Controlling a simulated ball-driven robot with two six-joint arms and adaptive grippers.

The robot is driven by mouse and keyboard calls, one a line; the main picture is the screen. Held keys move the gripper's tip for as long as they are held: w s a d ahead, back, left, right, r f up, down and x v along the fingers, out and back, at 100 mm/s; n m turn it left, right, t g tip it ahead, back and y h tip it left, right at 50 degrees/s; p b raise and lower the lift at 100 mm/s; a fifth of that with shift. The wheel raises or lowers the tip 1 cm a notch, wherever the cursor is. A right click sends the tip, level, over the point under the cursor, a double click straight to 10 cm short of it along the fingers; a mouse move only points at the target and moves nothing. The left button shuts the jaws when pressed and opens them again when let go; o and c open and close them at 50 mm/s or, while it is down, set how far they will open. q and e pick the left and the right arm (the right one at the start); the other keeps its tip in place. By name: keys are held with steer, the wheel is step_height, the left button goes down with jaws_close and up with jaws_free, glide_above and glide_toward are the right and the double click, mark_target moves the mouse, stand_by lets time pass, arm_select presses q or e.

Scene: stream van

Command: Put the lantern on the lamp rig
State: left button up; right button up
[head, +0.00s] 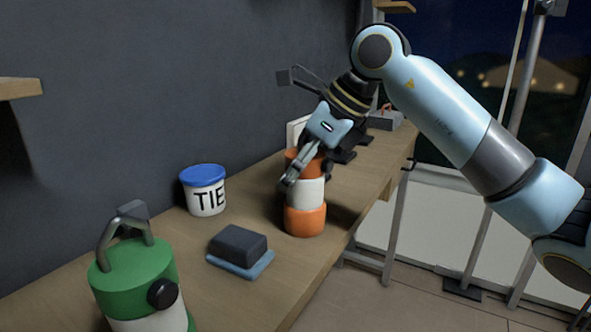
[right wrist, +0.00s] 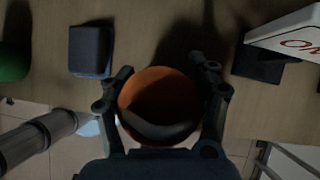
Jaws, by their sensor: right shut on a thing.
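The lantern (head: 305,195), with an orange top, white middle and orange base, is upright near the counter's front edge. It appears to stand on the counter. My right gripper (head: 307,168) reaches down from the right and is shut on its upper part. In the right wrist view, the lantern's orange top (right wrist: 150,88) lies between the fingers (right wrist: 160,95), with a dark curved piece across it. A grey metal stand (head: 505,110) at the right may be the lamp rig; I cannot tell for sure. My left gripper is not in view.
The wooden counter (head: 265,295) holds a green container (head: 130,265) with a handle and black knob, a white tub (head: 206,200) with a blue lid, and a dark block (head: 238,243) on a blue base. A white sign (right wrist: 290,30) stands behind the lantern. Floor lies beyond the counter's front edge.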

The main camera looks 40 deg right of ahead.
steer(key=o, duration=1.4)
steer(key=shift+o, duration=0.2)
steer(key=shift+s+r, duration=0.1)
steer(key=shift+r, duration=0.15)
steer(key=v, duration=1)
steer(key=shift+s+d+r, duration=0.1)
steer(key=shift+d, duration=0.1)
steer(key=shift+s+r, duration=0.3)
steer(key=shift+r, duration=0.25)
